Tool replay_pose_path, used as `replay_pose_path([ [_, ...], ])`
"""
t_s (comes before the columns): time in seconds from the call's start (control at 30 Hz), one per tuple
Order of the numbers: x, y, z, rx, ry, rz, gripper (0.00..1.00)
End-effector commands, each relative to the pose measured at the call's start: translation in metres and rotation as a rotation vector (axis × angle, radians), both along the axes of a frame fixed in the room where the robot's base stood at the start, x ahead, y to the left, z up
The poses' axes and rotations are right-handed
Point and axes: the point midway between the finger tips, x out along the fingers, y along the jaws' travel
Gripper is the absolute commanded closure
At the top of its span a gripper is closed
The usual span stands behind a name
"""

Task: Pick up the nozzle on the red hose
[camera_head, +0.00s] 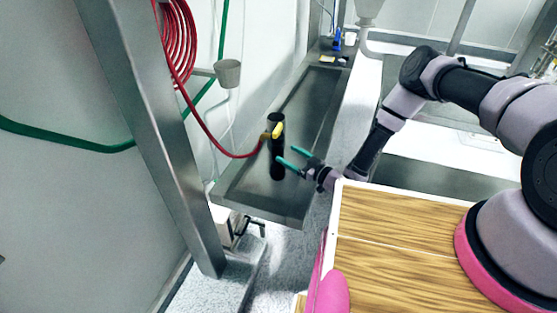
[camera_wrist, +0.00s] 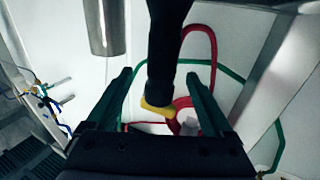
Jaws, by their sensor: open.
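The nozzle (camera_head: 277,130) shows yellow at the end of the red hose (camera_head: 215,140), by a black upright cylinder (camera_head: 278,165) in the steel sink. My gripper (camera_head: 287,156) is open, its two green fingers pointing left toward the cylinder and just right of it. In the wrist view my gripper's fingers (camera_wrist: 158,85) stand apart on both sides of a dark vertical shape (camera_wrist: 165,45) with the yellow part (camera_wrist: 157,106) at its lower end. Nothing is visibly gripped. I cannot tell whether the fingers touch it.
The long steel sink (camera_head: 250,203) runs along the wall. A metal post (camera_head: 150,130) stands at the left, with the coiled hose behind it. A grey cup (camera_head: 227,73) hangs on the wall. A wooden-topped surface (camera_head: 385,215) lies below my arm.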

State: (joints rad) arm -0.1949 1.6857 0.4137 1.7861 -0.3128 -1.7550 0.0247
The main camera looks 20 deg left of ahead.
Motion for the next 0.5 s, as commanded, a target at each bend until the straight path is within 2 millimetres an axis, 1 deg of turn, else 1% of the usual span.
replay_pose_path([
  [0.03, 0.004, 0.010, 0.001, 0.001, -0.003, 0.003, 0.14],
  [0.1, 0.009, 0.019, 0.001, 0.000, -0.002, 0.002, 0.14],
  [0.2, 0.015, 0.029, 0.001, 0.000, -0.001, 0.001, 0.14],
  [0.37, 0.019, 0.039, 0.001, 0.000, 0.000, 0.000, 0.14],
  [0.5, 0.026, 0.059, 0.002, 0.000, -0.001, 0.002, 0.14],
])
